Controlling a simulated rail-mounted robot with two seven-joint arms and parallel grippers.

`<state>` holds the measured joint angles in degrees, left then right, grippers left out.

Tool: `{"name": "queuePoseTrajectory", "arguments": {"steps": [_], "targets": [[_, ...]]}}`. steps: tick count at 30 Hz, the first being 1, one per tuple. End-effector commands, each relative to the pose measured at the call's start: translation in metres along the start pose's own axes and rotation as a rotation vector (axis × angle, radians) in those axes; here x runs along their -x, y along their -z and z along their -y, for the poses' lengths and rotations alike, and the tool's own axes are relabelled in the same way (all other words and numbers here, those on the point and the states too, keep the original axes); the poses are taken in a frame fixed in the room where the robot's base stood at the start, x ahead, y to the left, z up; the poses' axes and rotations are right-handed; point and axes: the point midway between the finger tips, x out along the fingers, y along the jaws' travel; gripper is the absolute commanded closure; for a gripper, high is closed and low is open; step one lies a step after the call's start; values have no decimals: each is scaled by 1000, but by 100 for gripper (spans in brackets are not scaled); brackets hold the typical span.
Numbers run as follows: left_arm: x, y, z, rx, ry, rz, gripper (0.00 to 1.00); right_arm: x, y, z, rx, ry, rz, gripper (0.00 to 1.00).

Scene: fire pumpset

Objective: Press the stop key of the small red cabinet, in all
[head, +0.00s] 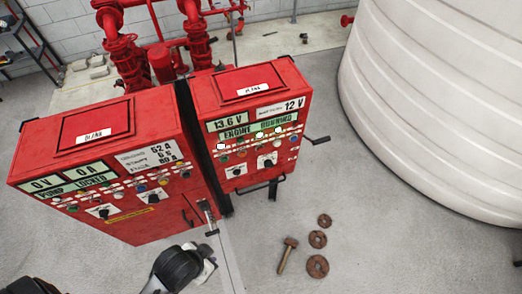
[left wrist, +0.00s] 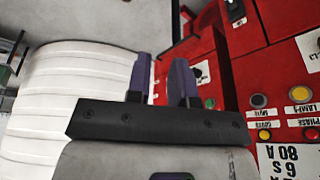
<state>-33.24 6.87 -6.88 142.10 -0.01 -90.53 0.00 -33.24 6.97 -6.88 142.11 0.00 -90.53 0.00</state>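Below the displays are rows of small keys and lamps and two rotary switches (head: 267,161). The key labels are too small to read, so I cannot tell which is the stop key. My left arm's wrist (head: 185,266) is low in the head view, in front of the larger cabinet. In the left wrist view my left gripper (left wrist: 162,75) has its two fingers apart and nothing between them.
The larger red cabinet (head: 95,125) stands left of the small one; its lamps show close by in the left wrist view. A crank handle (head: 318,140) sticks out on the small cabinet's right. A white tank (head: 440,100) stands right.

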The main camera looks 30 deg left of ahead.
Motion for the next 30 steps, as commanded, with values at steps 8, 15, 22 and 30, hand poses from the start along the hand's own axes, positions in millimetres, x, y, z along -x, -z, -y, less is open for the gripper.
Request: {"name": "queuePoseTrajectory", "arguments": {"steps": [8, 15, 22, 30], "targets": [[0, 0, 0, 0, 0, 0, 100, 0, 0, -1, 4, -3, 1, 57], [0, 0, 0, 0, 0, 0, 100, 0, 0, -1, 2, -2, 1, 57], [0, 0, 0, 0, 0, 0, 100, 0, 0, 1, -3, 2, 0, 57], [0, 0, 0, 0, 0, 0, 100, 0, 0, 2, -6, 5, -1, 57]]}}
